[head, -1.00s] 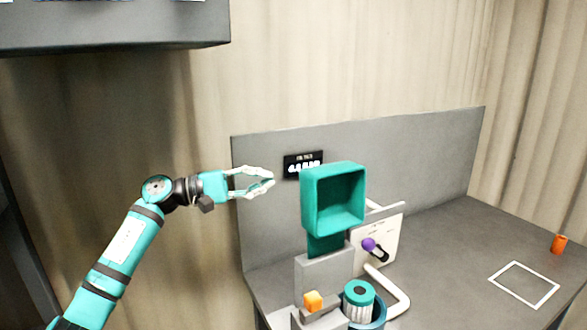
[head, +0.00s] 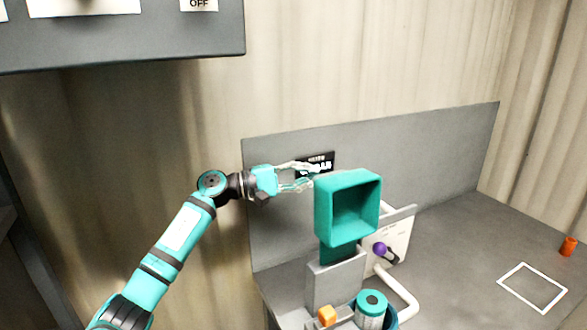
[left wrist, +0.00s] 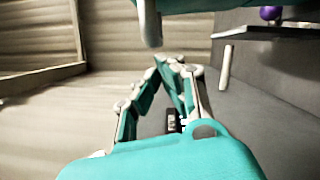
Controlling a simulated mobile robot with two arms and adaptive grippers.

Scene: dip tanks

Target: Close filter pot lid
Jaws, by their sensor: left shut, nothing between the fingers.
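The filter pot lid seems to be the teal open-faced box (head: 349,240), raised upright above a grey housing (head: 335,280). Part of a teal thing, likely the lid, crosses the top of the left wrist view (left wrist: 235,5). My left gripper (head: 312,173) is shut and empty at the lid's upper left edge; I cannot tell whether it touches. Its fingertips meet in the left wrist view (left wrist: 170,62). Below the lid, a white ribbed cartridge with a teal top (head: 371,305) stands in a round blue-teal pot, partly cut off by the frame. My right gripper is out of view.
An orange block (head: 327,315) sits at the housing's front. A white panel with a purple-knobbed lever (head: 380,249) and a pale bent pipe (head: 404,294) stand right of it. A grey backboard rises behind. The bench's right side is mostly clear, with a white outline and orange cylinder (head: 568,246).

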